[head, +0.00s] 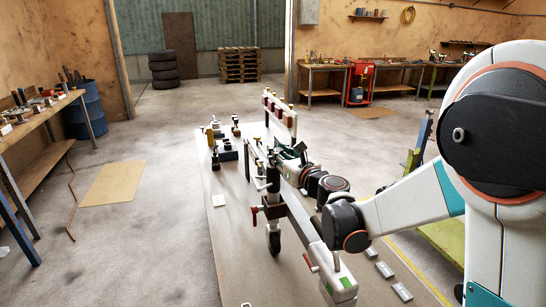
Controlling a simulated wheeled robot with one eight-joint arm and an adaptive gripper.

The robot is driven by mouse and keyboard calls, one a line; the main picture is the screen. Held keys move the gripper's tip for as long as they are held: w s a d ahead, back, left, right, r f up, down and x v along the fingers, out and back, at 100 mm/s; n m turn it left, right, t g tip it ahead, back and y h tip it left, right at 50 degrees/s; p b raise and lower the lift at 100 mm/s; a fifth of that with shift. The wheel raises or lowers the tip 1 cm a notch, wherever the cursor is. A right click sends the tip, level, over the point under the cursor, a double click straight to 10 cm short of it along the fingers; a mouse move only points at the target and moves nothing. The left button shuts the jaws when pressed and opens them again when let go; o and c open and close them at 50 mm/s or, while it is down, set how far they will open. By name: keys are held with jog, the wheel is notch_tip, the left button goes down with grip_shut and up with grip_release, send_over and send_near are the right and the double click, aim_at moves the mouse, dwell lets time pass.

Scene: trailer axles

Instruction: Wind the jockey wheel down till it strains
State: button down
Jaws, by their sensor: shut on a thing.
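The jockey wheel (274,241) stands upright beside the pale trailer drawbar (299,219), its dark tyre low near the floor mat. A red clamp handle (255,215) sticks out from its dark clamp. Its post rises to the crank at the top, where my gripper (273,170) is shut on the crank handle. The fingers are small and partly merge with the dark parts there, so the exact grip is hard to see. The drawbar ends near me in a pale coupling (338,280) with green marks and a red lever. I cannot tell how loaded the wheel is.
Dark fittings (227,152) stand on the floor mat (222,235) left of the drawbar. Grey blocks (384,269) lie to the right. A workbench (40,117) and a blue barrel (88,111) are at left. The concrete floor between is mostly clear.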

jog(key=shift+w+d+f+n+g+y, duration=0.1)
jog(key=shift+d+n+g+y, duration=0.2)
jog(key=shift+n+g+y, duration=0.4)
jog(key=shift+w+d+f+n+g+y, duration=0.1)
jog(key=shift+d+n+g+y, duration=0.3)
jog(key=shift+y, duration=0.5)
jog(key=shift+w+d+n+g+y, duration=0.1)
jog(key=shift+d+n+g+y, duration=0.1)
jog(key=shift+n+g+y, duration=0.5)
jog(key=shift+b, duration=0.3)
jog(key=c, duration=1.3)
grip_release()
jog(key=shift+w, duration=0.15)
jog(key=shift+c, duration=0.2)
jog(key=shift+d, duration=0.1)
jog(key=v, duration=1.2)
